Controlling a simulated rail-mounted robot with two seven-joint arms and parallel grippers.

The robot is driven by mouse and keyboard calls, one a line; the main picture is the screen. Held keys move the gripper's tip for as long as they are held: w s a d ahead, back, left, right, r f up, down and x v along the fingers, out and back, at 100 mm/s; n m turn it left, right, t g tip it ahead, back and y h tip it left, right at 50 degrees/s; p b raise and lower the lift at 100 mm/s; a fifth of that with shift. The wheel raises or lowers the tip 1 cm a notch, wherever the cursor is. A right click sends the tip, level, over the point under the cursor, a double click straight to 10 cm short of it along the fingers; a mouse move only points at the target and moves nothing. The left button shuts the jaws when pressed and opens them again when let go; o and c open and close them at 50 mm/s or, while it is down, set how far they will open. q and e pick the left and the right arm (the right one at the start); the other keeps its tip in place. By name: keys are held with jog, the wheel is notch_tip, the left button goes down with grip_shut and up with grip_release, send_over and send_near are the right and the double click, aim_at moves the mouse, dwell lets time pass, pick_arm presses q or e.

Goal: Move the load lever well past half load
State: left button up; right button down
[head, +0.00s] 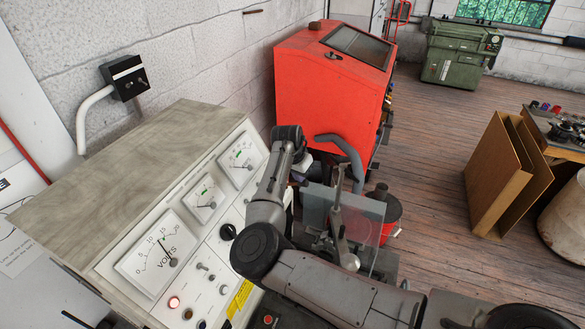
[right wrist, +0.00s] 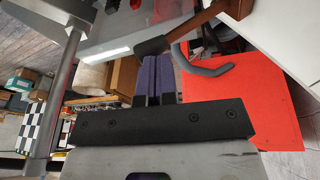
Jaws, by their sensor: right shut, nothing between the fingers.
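My right gripper (head: 304,168) is beyond the meter panel, beside the clear guard (head: 368,228) in the head view. In the right wrist view its purple fingers (right wrist: 158,66) are shut together with nothing between them. A brown rod with a black grip (right wrist: 151,47), which looks like the load lever, lies just past the fingertips in that view. Whether fingers and grip touch, I cannot tell. I cannot make out this lever in the head view, where my arm covers part of the bench. My left gripper is not in view.
The test bench has a volts meter (head: 158,257), smaller dials and a lit red lamp (head: 174,302). A red cabinet (head: 320,95) stands behind, with a grey curved hose (head: 343,148) near my gripper. Cardboard (head: 497,175) stands at right. Wood floor between is clear.

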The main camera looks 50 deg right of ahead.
jog(key=w+r+p, duration=0.2)
jog(key=r, duration=0.1)
jog(key=shift+d+r, duration=0.1)
jog(key=shift+r, duration=0.1)
jog(key=b+v, duration=0.2)
jog(key=v, duration=0.7)
jog(key=shift+s+r+b, duration=0.3)
jog(key=shift+r, duration=0.1)
